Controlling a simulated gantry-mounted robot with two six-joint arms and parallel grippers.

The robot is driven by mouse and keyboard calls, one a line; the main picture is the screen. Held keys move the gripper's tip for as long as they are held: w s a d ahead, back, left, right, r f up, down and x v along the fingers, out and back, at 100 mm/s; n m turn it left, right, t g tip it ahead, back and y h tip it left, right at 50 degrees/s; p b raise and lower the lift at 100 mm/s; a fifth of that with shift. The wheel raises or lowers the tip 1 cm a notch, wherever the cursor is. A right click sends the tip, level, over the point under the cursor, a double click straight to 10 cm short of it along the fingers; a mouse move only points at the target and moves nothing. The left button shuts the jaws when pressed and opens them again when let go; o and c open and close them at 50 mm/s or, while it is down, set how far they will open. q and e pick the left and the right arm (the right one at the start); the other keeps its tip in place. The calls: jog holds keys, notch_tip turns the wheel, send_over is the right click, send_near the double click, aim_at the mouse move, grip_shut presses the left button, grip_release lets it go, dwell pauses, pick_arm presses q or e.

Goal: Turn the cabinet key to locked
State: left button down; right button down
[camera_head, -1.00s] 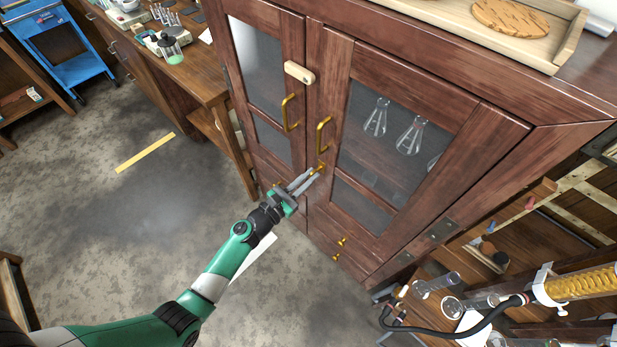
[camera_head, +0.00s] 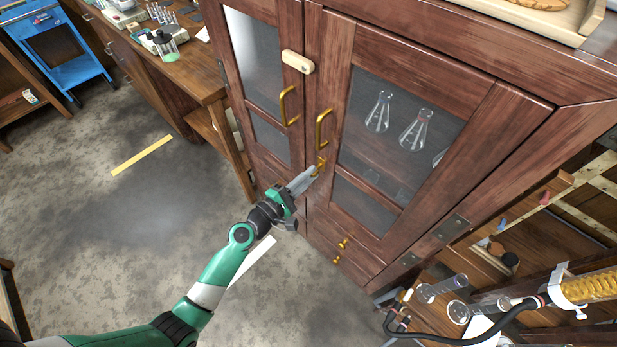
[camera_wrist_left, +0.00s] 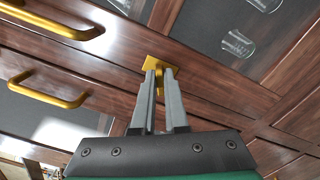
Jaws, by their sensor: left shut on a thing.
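The wooden cabinet (camera_head: 335,75) has two glass doors, both closed. A brass key (camera_head: 320,165) sits at a brass lock plate on the right door, below that door's handle. My left gripper (camera_head: 314,170) reaches up to the key from below left. In the left wrist view the gripper (camera_wrist_left: 160,72) has its two grey fingers closed around the brass key (camera_wrist_left: 158,88), in front of the square lock plate (camera_wrist_left: 165,48). The fingers hide much of the key, so I cannot tell its exact angle. My right gripper is not in view.
Two brass door handles stick out above the lock: the left one (camera_head: 286,106) and the right one (camera_head: 322,128). Small brass knobs (camera_head: 342,243) sit lower down. A wooden bench (camera_head: 190,85) stands at left, glassware and a hose (camera_head: 450,338) at lower right. Floor in front is clear.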

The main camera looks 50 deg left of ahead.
pick_arm(q)
jog(key=m+b, duration=0.2)
jog(key=m, duration=0.3)
jog(key=shift+f+m, duration=0.15)
jog(key=shift+m, duration=0.25)
dwell(0.3)
jog(key=c, duration=0.9)
grip_release()
jog(key=shift+c, duration=0.2)
jog(key=s, duration=1.1)
jog(key=shift+s+d+b, duration=0.3)
jog(key=shift+d, duration=0.05)
